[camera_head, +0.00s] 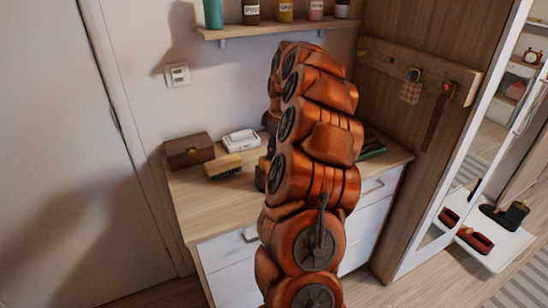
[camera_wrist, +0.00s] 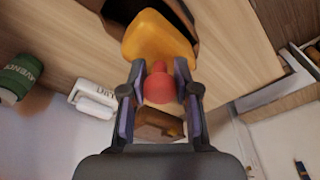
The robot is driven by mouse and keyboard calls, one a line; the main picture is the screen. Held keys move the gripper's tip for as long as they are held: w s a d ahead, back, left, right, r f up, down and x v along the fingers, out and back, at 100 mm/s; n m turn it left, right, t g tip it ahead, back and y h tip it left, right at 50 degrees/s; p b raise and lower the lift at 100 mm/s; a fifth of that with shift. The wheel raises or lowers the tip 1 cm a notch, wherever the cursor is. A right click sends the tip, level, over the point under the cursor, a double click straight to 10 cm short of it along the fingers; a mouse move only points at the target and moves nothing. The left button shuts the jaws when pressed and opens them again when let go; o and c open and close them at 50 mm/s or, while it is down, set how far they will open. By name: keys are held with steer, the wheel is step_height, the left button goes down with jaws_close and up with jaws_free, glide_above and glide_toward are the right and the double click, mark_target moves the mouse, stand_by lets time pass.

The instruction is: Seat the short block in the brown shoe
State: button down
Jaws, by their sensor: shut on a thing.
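My gripper (camera_wrist: 160,72) is shut on the red knob (camera_wrist: 160,88) of a yellow-orange block, which I take for the short block (camera_wrist: 159,38). The block's broad end lies beyond my fingertips, at the top of the wrist view. A dark opening with a brown rim (camera_wrist: 187,14), which looks like the brown shoe, shows behind and beside the block. The block overlaps it; I cannot tell whether it is inside or only in front. In the head view my arm hides the gripper, the block and most of the middle of the dresser top.
The wooden dresser top (camera_head: 205,208) holds a brown box (camera_head: 188,151), a brush (camera_head: 224,167) and a white box (camera_head: 241,140) at left. A dark green item (camera_head: 371,149) lies at right. A bottle shelf (camera_head: 275,28) hangs above. Red shoes (camera_head: 467,232) show at far right.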

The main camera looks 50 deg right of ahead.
steer(key=shift+f+p, duration=0.45)
steer(key=shift+f, duration=1.3)
steer(key=shift+f, duration=0.15)
steer(key=c, duration=0.8)
jaws_free()
steer(key=shift+c, duration=0.2)
step_height(320, 180, up, 12)
steer(key=s+b, duration=0.1)
steer(key=b, duration=0.2)
steer(key=shift+s+d, duration=0.4)
